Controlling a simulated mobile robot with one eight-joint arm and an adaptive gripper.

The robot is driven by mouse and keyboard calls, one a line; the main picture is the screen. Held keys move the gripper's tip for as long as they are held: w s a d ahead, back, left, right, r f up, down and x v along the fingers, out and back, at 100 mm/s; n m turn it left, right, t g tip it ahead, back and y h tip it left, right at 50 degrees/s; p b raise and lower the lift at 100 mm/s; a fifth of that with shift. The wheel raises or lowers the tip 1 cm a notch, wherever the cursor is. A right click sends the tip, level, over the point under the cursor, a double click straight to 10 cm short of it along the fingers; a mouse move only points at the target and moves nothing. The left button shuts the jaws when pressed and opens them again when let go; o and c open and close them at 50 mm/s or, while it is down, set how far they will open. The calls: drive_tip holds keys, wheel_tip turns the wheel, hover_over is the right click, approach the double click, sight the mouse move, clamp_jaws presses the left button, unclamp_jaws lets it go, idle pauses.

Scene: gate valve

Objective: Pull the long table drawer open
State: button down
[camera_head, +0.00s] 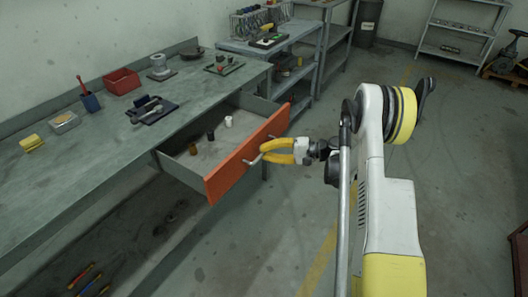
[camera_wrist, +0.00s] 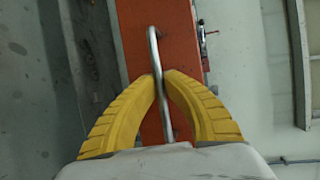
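The long table drawer has an orange front (camera_head: 225,171) and grey sides, and it stands well out from under the workbench top. Its metal bar handle (camera_head: 257,158) also shows in the wrist view (camera_wrist: 155,50), running across the orange front (camera_wrist: 185,45). My gripper (camera_head: 264,151) is at the handle, with its yellow fingers on either side of the bar. In the wrist view the fingertips (camera_wrist: 162,76) close on the bar. Inside the drawer are a white cup-like item (camera_head: 228,121), a dark one (camera_head: 211,135) and a brown one (camera_head: 193,148).
The workbench (camera_head: 95,160) carries a red bin (camera_head: 122,81), a blue cup (camera_head: 91,102), a dark tray with a tool (camera_head: 152,110) and other small items. A second bench (camera_head: 285,37) stands behind. The floor on the right of the drawer is mostly clear.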

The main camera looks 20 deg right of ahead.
drive_tip(key=c, duration=1.5)
unclamp_jaws()
drive_tip(key=v, duration=1.2)
